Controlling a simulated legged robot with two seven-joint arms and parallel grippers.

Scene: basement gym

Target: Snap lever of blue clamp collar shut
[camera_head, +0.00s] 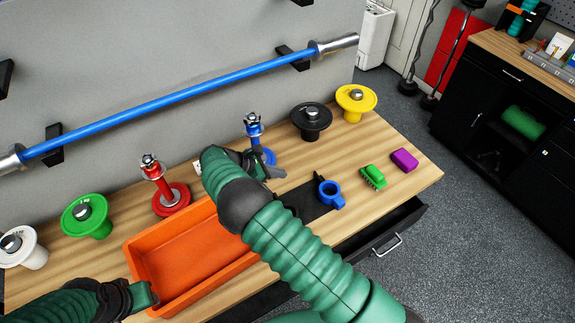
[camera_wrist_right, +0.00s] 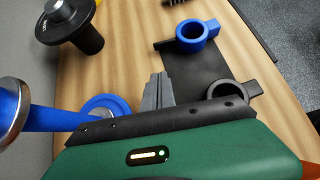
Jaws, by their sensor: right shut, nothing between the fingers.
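The blue clamp collar (camera_head: 329,192) lies on the black mat (camera_head: 308,200) on the workbench. In the right wrist view the collar (camera_wrist_right: 193,43) is a ring with a short stub at its right; I cannot tell whether its lever is open or shut. My right gripper (camera_head: 274,171) is near the blue stand (camera_head: 255,130), left of the collar and apart from it. In the right wrist view its fingers (camera_wrist_right: 158,80) are together and empty. My left gripper (camera_head: 148,296) is by the orange tray's left end; its fingers are unclear.
A black collar (camera_wrist_right: 228,89) lies on the mat, hidden in the head view. The orange tray (camera_head: 150,262) looks empty.

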